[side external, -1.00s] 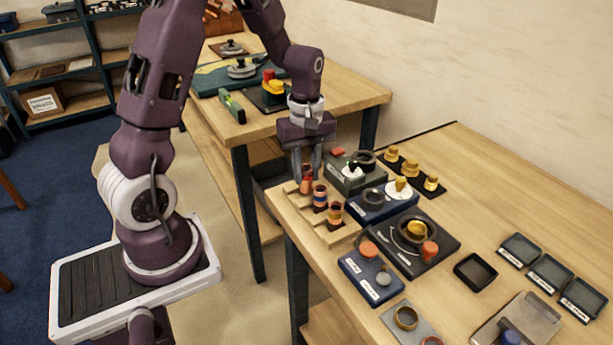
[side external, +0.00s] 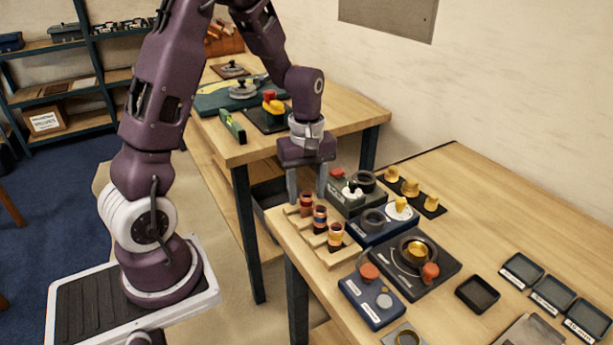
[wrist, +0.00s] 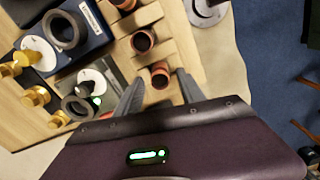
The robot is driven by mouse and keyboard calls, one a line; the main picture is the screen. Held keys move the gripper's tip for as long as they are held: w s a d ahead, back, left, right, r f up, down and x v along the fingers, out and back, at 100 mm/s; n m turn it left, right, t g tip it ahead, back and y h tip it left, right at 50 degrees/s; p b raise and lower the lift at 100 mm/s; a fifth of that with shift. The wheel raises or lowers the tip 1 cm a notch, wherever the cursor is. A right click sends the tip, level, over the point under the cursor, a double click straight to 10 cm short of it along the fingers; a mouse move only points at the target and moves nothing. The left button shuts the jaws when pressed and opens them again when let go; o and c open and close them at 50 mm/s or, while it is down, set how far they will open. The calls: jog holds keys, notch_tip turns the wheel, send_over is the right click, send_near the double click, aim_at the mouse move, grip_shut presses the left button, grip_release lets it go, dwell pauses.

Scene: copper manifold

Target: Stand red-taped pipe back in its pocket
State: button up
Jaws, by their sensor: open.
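The red-taped pipe (side external: 306,205) is a short copper pipe with a red band. It stands upright at the far end of the wooden rack (side external: 328,262), in line with a blue-taped pipe (side external: 320,218) and another copper pipe (side external: 336,238). Its lower end is hard to make out. My gripper (side external: 307,197) points down over it, open, with one finger on each side and a gap showing. In the wrist view the red-taped pipe (wrist: 160,71) shows its open mouth between the fingertips (wrist: 160,80).
Right of the rack are a green box (side external: 345,202), a blue box (side external: 375,228) and a dark plate (side external: 445,268) with rings and fittings.

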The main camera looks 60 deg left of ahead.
aim_at(306, 194)
notch_tip(306, 194, up, 10)
jog(key=s+d+r+m+t, duration=0.2)
jog(key=s+d+r+m, duration=0.2)
jog(key=s+d+m, duration=0.2)
jog(key=s+d+r+m+t, duration=0.3)
jog(key=s+d+m, duration=0.3)
jog(key=s+m, duration=0.3)
jog(key=shift+s+d+r+m+t, duration=0.3)
jog(key=shift+s+d+r+m, duration=0.1)
jog(key=shift+s, duration=0.65)
jog(key=shift+a, duration=0.1)
